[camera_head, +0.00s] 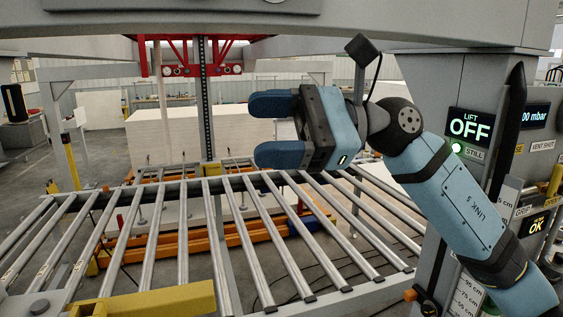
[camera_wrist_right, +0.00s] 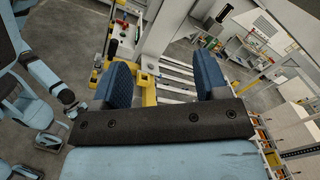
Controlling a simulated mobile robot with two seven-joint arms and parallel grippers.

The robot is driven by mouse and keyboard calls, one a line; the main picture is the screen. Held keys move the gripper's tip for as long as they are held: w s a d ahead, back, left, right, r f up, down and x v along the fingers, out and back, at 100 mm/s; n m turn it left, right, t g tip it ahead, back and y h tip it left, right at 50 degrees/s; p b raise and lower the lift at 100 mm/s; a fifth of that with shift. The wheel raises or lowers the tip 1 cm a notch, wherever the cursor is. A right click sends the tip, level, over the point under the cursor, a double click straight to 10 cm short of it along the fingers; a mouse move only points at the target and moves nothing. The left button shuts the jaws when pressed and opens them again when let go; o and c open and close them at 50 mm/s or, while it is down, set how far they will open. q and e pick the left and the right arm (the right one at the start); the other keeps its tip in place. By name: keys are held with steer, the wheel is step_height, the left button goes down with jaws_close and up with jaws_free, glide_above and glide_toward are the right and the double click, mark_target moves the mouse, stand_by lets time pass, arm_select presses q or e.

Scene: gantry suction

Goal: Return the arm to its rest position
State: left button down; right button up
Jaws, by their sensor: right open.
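My right arm comes in from the right in the head view, with its blue and black gripper (camera_head: 262,129) raised above the roller conveyor (camera_head: 190,235). The gripper points left. Its two blue fingers are apart with nothing between them. In the right wrist view the open gripper (camera_wrist_right: 165,88) shows both fingers spread, with rollers and a yellow part visible beyond. My left gripper is not in the head view; blue arm and body parts of mine show at the left of the wrist view.
A grey panel at the right carries a display (camera_head: 469,128) reading LIFT OFF. A yellow block (camera_head: 150,302) lies at the front edge.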

steer(key=w+d+f+n+t+h, duration=0.2)
steer(key=w+d+f+n+t, duration=0.15)
steer(key=f+n+t, duration=0.6)
steer(key=w+d+f+n+t+h, duration=0.15)
steer(key=d+f+n+t, duration=0.4)
steer(key=f+n, duration=0.55)
steer(key=w+d+f+n+t+h, duration=0.2)
steer(key=w+d+f+n+t, duration=0.15)
steer(key=f+n+t, duration=0.7)
steer(key=s+d+f+m+g+h+p, duration=0.1)
steer(key=s+d+f+m+g+h, duration=0.2)
steer(key=f+m, duration=0.45)
steer(key=s+d+f+m+g+h, duration=0.15)
steer(key=s+f+m+h, duration=0.3)
steer(key=f, duration=0.65)
steer(key=s+d+f+m+g+h, duration=0.1)
steer(key=s+d+f+m+g, duration=0.1)
steer(key=s+f, duration=0.6)
steer(key=s+d+f+m+g, duration=0.2)
steer(key=s+f+m+g, duration=0.1)
steer(key=s+f+m, duration=0.3)
steer(key=shift+s+f+g+h, duration=0.4)
steer(key=shift+s+f, duration=0.5)
steer(key=shift+f, duration=0.05)
